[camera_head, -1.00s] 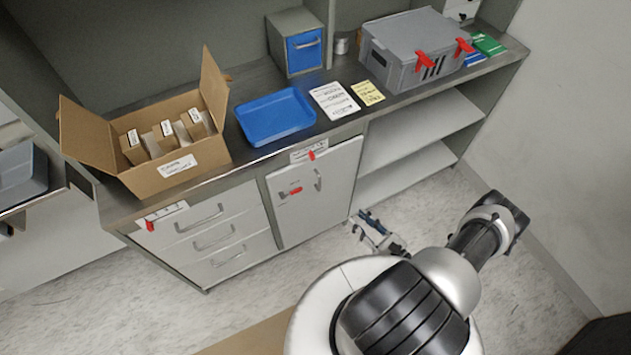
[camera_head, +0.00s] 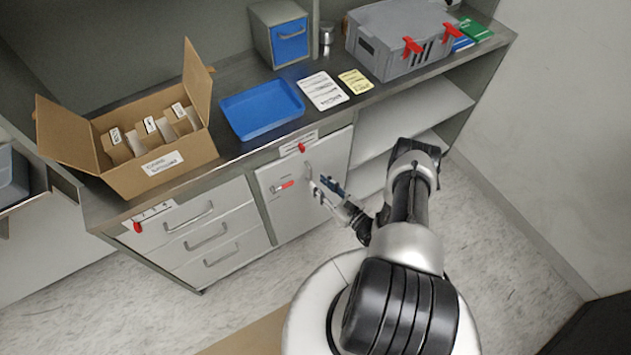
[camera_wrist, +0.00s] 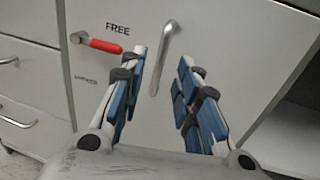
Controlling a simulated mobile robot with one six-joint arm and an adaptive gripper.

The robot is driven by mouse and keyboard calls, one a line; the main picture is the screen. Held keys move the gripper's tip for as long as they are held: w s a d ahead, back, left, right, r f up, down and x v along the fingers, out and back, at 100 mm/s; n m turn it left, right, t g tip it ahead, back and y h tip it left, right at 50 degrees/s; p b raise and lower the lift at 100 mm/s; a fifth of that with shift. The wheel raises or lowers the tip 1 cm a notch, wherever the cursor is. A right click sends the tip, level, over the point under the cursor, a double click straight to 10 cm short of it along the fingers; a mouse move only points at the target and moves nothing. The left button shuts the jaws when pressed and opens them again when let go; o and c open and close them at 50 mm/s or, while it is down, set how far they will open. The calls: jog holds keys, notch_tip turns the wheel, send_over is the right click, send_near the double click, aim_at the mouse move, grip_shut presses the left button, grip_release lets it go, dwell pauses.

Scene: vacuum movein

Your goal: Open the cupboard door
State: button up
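The cupboard door (camera_head: 331,160) is a pale grey panel, shut, between the drawers and the open shelves. In the wrist view the door (camera_wrist: 235,38) shows a vertical metal bar handle (camera_wrist: 165,55). Left of the handle is a red-gripped lever (camera_wrist: 104,45), lying roughly level under the word FREE. My gripper (camera_wrist: 165,62) is open, with its blue-padded fingers apart. The handle appears between the fingertips in the wrist view; I cannot tell whether they touch it. In the head view my gripper (camera_head: 320,184) is in front of the door and partly hides the handle.
Several drawers (camera_head: 208,235) are left of the door, and open shelves (camera_head: 420,117) are right of it. The countertop holds an open carton (camera_head: 165,165), a blue tray (camera_head: 262,110) and a grey case (camera_head: 385,62).

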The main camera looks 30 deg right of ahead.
jog(key=shift+x, duration=1.65)
grip_shut()
